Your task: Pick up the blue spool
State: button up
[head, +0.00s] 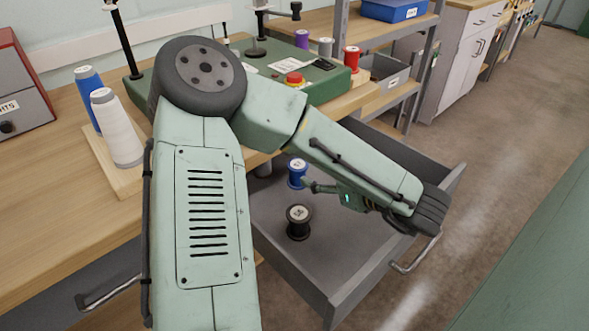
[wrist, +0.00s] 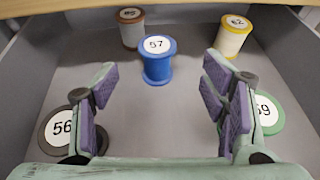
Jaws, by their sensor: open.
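The blue spool (wrist: 157,64), with a white top label reading 57, stands upright in the open drawer. In the wrist view it is ahead of my gripper (wrist: 160,100), between the lines of the two fingers and apart from them. My gripper is open and empty, with its purple finger pads spread wide. In the head view the blue spool (head: 297,174) stands in the drawer beside my forearm, which hides part of the drawer and most of the gripper.
The grey drawer (head: 335,295) also holds a black spool (head: 299,222), a brown spool (wrist: 131,28), a yellow spool (wrist: 233,37) and a green spool (wrist: 267,115). The black and green spools are beside my fingers. The table edge overhangs the drawer's back. Other spools stand on the table.

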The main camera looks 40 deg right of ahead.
aim_at(300, 166)
jog(key=p+x, duration=0.1)
jog(key=x, duration=0.4)
jog(key=shift+w, duration=0.1)
jog(key=p+x, duration=0.1)
jog(key=x, duration=0.3)
jog(key=shift+w+a+f, duration=0.15)
jog(key=shift+w+f, duration=0.1)
jog(key=shift+w, duration=0.1)
jog(key=shift+c, duration=0.3)
jog(key=c, duration=1.2)
